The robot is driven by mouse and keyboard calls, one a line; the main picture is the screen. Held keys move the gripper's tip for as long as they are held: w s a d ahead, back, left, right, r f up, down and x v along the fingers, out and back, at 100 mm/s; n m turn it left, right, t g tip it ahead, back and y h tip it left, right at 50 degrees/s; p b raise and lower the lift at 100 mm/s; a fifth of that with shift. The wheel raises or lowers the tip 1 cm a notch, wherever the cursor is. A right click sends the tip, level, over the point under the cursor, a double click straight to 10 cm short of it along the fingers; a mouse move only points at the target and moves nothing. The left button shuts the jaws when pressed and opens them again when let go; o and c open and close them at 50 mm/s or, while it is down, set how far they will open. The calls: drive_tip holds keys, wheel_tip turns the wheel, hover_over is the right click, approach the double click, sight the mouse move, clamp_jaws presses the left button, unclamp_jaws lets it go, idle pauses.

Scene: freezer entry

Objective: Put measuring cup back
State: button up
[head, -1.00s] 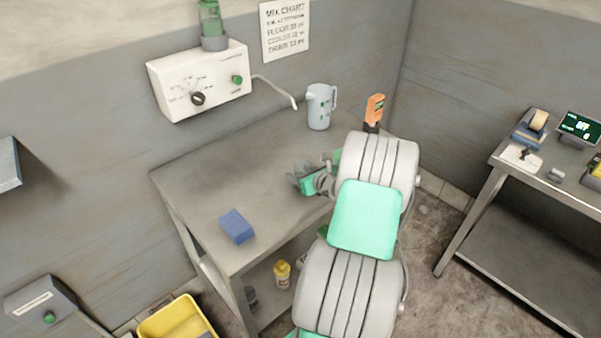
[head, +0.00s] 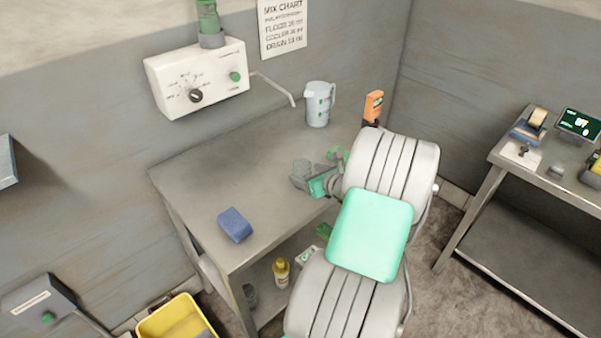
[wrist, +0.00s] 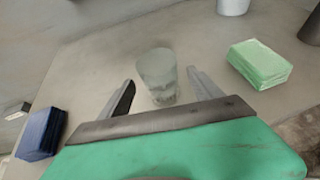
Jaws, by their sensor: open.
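A small clear cup (head: 301,167), which looks like the measuring cup, stands upright on the metal table. In the wrist view the cup (wrist: 157,72) shows between my two fingers, with a gap on each side. My gripper (head: 299,181) is open and low over the table at the cup; in the wrist view (wrist: 160,80) nothing is clasped. How deep the cup sits between the fingers I cannot tell. A larger pale jug (head: 318,104) stands at the back of the table.
A blue sponge (head: 235,225) lies at the table's front left; a green block (wrist: 259,64) shows right of the cup. A white dispenser (head: 196,78) with a spout hangs on the wall. An orange bottle (head: 373,106) stands at the right.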

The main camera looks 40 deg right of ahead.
drive_tip(key=v, duration=0.5)
drive_tip(key=shift+s+r, duration=0.2)
drive_tip(key=shift+s, duration=0.1)
drive_tip(key=shift+s+a+r, duration=0.2)
drive_tip(key=shift+s, duration=0.15)
drive_tip(key=w+a+r+n+g+y, duration=0.1)
drive_tip(key=w+a+n+g+y, duration=0.1)
drive_tip(key=a+n, duration=0.65)
drive_tip(key=w+a+r+n+g+y, duration=0.1)
drive_tip(key=w+a+n+g, duration=0.2)
drive_tip(key=a+n, duration=0.6)
drive_tip(key=s+a+r+n+g, duration=0.2)
drive_tip(key=s+a+n, duration=0.4)
drive_tip(key=a+n, duration=0.2)
drive_tip(key=s+a+r+n+g+h, duration=0.1)
drive_tip(key=s+a+r+n, duration=0.2)
drive_tip(key=s+a+n, duration=0.3)
drive_tip(key=a+n, duration=0.3)
drive_tip(key=n, duration=0.3)
drive_tip(key=shift+s+g, duration=0.3)
drive_tip(key=shift+g, duration=0.1)
